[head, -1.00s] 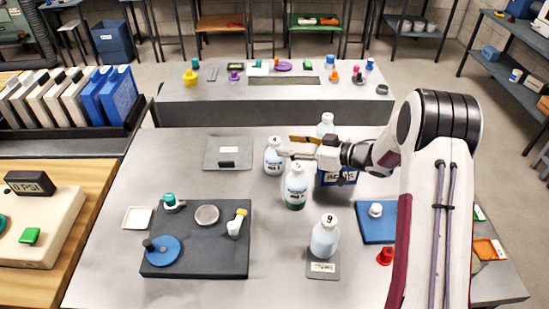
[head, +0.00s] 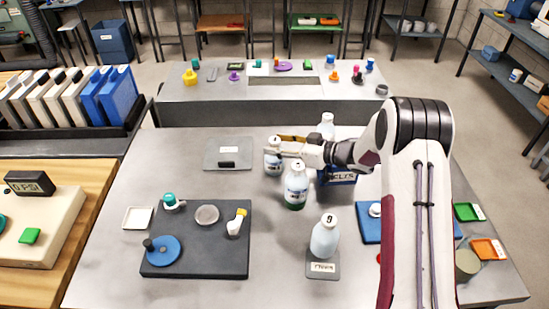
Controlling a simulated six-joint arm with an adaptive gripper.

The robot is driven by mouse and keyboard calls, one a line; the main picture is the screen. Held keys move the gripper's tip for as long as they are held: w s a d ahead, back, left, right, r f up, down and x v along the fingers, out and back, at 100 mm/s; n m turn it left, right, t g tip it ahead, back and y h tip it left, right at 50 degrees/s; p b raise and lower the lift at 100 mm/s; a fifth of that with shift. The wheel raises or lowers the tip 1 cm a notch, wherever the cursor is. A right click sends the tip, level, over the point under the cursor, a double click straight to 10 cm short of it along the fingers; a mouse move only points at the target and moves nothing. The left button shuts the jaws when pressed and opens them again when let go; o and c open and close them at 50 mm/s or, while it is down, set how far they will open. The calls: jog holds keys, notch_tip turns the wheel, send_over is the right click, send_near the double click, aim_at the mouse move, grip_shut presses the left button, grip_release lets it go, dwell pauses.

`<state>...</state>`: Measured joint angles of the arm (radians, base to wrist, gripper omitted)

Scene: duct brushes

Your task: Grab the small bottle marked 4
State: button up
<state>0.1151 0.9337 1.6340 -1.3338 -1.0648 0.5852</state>
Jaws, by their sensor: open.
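A small white bottle (head: 273,167) stands upright on the table, left of the other bottles. Its cap mark looks like a 4 in the earlier frame but is hard to read now. My gripper (head: 277,144) is open and reaches in from the right at this bottle's upper part. One pale finger crosses in front of the bottle and a brown part shows behind. I cannot tell whether the fingers touch it.
A bottle with a green base (head: 295,190) stands close in front of my gripper. A bottle marked 9 (head: 324,239) stands nearer on a labelled plate. Another bottle (head: 327,122) and a blue labelled box (head: 338,178) are by my wrist. A dark board (head: 195,258) holds several parts.

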grip_shut()
jog(key=shift+r, duration=0.15)
jog(key=shift+r, duration=4.9)
